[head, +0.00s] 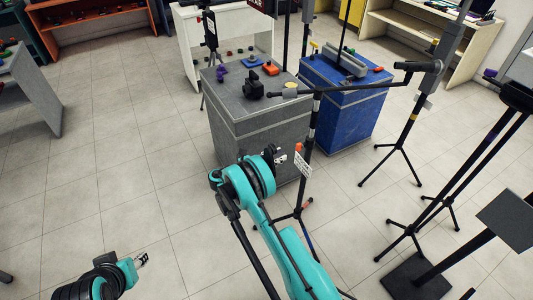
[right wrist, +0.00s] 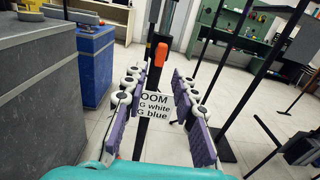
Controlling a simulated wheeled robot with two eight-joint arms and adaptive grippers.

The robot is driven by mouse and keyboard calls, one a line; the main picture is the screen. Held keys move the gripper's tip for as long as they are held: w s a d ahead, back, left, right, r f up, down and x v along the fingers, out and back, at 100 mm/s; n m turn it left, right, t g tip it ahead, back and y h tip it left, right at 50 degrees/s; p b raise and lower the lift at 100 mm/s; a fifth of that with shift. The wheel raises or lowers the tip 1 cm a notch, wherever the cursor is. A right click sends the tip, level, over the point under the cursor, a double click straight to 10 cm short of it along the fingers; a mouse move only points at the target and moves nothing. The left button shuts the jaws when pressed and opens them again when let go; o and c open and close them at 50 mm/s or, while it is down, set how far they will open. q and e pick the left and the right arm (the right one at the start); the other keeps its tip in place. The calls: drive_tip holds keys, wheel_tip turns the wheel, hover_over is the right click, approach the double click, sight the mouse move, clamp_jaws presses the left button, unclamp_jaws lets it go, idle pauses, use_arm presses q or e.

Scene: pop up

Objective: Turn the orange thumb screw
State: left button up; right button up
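The orange thumb screw (right wrist: 160,54) sits on a dark stand pole, ahead of my right gripper in the right wrist view. It is a small orange spot in the head view (head: 298,147). My right gripper (right wrist: 161,77) is open, with its purple-padded fingers apart on either side of the pole's line. A white label (right wrist: 153,105) with black print shows between the fingers, below the screw; it also shows in the head view (head: 304,163). The screw looks beyond the fingertips and untouched. My left gripper (head: 143,259) is at the lower left, away from the stand, too small to read.
A grey cabinet (head: 228,124) stands left of the pole and a blue cabinet (head: 345,115) behind it. Several tripod stands (head: 405,150) fill the right side. A flat dark plate on a post (head: 508,215) is at lower right. The floor at left is clear.

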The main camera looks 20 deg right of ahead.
sight(299, 147)
drive_tip(key=d, duration=0.7)
drive_tip(key=shift+w+d, duration=0.25)
drive_tip(key=shift+d, duration=0.15)
clamp_jaws()
